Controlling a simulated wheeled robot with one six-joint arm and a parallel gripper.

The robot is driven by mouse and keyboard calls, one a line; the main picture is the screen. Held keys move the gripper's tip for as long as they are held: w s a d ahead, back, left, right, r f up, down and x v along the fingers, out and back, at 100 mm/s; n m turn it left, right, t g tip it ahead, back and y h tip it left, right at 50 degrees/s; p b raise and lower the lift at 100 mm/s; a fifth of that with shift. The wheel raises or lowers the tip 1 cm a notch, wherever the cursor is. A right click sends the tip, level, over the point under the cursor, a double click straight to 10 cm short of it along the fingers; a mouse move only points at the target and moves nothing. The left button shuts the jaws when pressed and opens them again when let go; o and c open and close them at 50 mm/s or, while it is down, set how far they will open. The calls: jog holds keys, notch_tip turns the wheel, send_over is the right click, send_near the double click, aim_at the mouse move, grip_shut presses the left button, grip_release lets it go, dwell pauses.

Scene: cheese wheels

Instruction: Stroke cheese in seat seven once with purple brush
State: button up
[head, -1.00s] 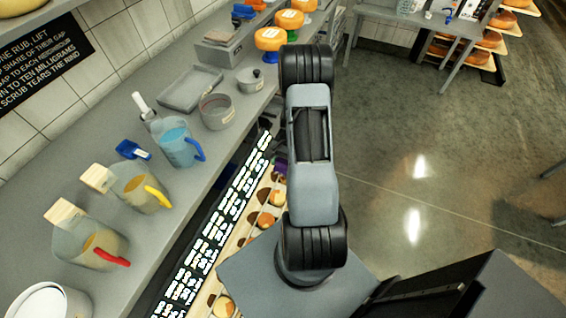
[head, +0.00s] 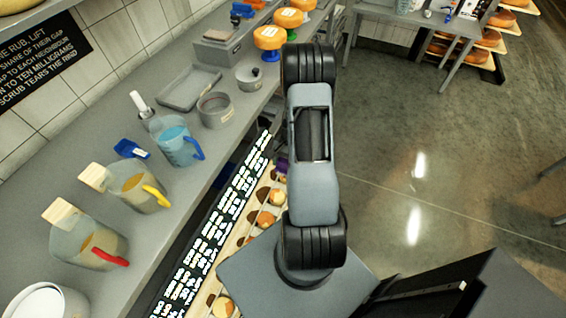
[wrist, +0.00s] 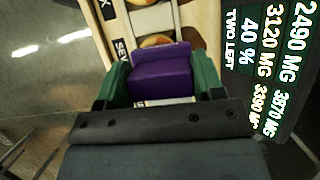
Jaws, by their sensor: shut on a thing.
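My gripper (wrist: 162,82) has green fingers and is shut on the purple brush (wrist: 160,72), whose block fills the gap between them in the wrist view. Just beyond the brush, a small cheese (wrist: 156,41) shows partly, with the brush hiding its near side. A label reading "SEV" (wrist: 122,50) stands beside it, the rest of its word cut off. I cannot tell whether the brush touches the cheese. In the head view my arm hides most of the gripper, and only a bit of purple (head: 282,165) shows beside the row of cheeses (head: 265,219).
A lit display strip (head: 215,240) with milligram figures runs along the row and also shows in the wrist view (wrist: 265,50). The grey counter (head: 110,215) holds jugs with coloured handles (head: 178,143), a tray (head: 188,90) and a pot (head: 215,110). The floor at right is open.

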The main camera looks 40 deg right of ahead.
jog(key=shift+s+d+f, duration=0.1)
jog(key=shift+s+d, duration=0.1)
jog(key=shift+s, duration=0.35)
jog(key=shift+s+d, duration=0.3)
jog(key=shift+s, duration=0.3)
jog(key=shift+s+d, duration=0.25)
jog(key=shift+s, duration=0.05)
jog(key=shift+r, duration=0.2)
jog(key=shift+r+p, duration=1.85)
jog(key=shift+r, duration=0.85)
